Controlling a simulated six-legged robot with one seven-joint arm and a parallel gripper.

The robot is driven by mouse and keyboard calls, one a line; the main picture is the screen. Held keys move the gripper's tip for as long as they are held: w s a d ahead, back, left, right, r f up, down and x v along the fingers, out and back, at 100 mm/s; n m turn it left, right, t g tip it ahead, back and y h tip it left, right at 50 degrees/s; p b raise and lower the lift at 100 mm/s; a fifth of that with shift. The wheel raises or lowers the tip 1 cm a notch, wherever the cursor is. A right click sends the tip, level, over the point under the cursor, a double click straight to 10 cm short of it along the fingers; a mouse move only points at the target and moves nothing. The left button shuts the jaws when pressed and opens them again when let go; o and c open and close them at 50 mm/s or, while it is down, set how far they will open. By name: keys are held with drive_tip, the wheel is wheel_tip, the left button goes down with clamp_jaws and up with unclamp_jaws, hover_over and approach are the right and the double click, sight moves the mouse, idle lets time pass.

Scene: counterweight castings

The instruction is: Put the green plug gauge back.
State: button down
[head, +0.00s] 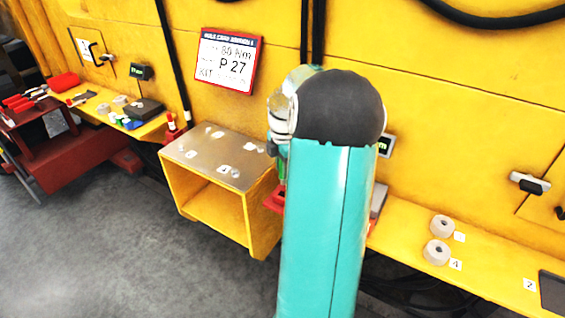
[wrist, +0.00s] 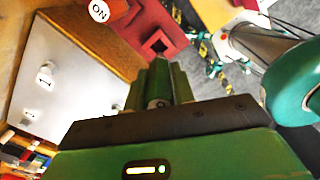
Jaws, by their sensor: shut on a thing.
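My gripper (wrist: 160,72) is shut, with its two green fingers close together in the wrist view. A small round grey end (wrist: 158,103) shows between the finger bases; it seems to belong to the held thing, most likely the green plug gauge. The rest of it is hidden by the fingers. A red block with a dark square opening (wrist: 172,30) lies just past the fingertips; I cannot tell whether they touch. In the head view, a red piece (head: 273,201) shows beside my arm, which hides most of my gripper.
A yellow box (head: 250,222) with a grey metal top (head: 190,160) stands left of my arm. A yellow shelf (head: 490,262) at right carries grey rings (head: 436,252). Open floor lies at front left.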

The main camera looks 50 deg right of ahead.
sight(282, 184)
drive_tip(key=shift+w, duration=0.15)
drive_tip(key=shift+f, duration=0.3)
drive_tip(key=shift+f, duration=0.3)
drive_tip(key=shift+f, duration=0.45)
drive_tip(key=shift+f, duration=0.7)
drive_tip(key=shift+f, duration=1.9)
idle(0.4)
drive_tip(key=c, duration=1.1)
unclamp_jaws()
